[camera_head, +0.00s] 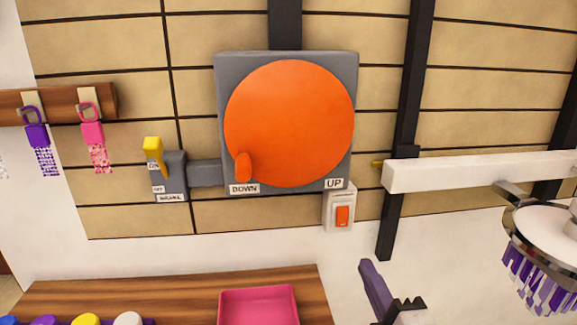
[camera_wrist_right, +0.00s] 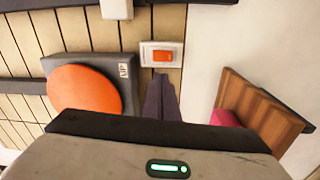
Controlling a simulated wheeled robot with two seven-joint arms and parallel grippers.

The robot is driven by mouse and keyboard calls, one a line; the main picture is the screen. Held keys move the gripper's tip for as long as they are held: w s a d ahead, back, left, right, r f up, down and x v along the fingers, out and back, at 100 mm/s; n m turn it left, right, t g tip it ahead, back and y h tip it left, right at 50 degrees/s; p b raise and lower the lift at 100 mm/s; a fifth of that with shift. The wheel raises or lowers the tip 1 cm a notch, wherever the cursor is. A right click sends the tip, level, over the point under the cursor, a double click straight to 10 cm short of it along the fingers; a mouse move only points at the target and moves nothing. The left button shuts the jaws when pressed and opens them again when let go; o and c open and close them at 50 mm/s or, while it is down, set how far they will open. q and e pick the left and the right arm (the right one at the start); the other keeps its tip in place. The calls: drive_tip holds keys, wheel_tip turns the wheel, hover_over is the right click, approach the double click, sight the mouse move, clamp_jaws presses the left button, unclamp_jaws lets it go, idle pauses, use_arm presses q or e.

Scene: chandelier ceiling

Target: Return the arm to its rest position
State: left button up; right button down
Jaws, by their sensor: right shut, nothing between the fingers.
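My right gripper (camera_head: 385,290) shows at the bottom of the head view, right of the pink tray and below the switch. Its dark fingers are shut with nothing between them. In the right wrist view the shut fingers (camera_wrist_right: 160,98) point toward the wall, just below the orange rocker switch (camera_wrist_right: 162,55), apart from it as far as I can tell. The switch also shows in the head view (camera_head: 342,216) under the UP label. The large orange disc (camera_head: 295,115) sits on a grey wall panel, its knob (camera_head: 243,167) near the DOWN label. My left gripper is not in view.
A wooden table (camera_head: 170,285) with a pink tray (camera_head: 259,305) stands below the wall. A yellow brake lever (camera_head: 153,148) is left of the disc. A white beam (camera_head: 480,172) and a chandelier (camera_head: 540,250) occupy the right side.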

drive_tip(key=s+f+m+g, duration=0.3)
drive_tip(key=s+f, duration=0.1)
drive_tip(key=f, duration=0.5)
drive_tip(key=s+f+m+g, duration=0.2)
drive_tip(key=s+f+m, duration=0.2)
drive_tip(key=f, duration=0.5)
drive_tip(key=s+a+f+m+g+y, duration=0.1)
drive_tip(key=s+f+m+g, duration=0.4)
drive_tip(key=s+f, duration=1)
drive_tip(key=m, duration=0.3)
drive_tip(key=shift+a+f, duration=0.2)
drive_tip(key=shift+a, duration=0.1)
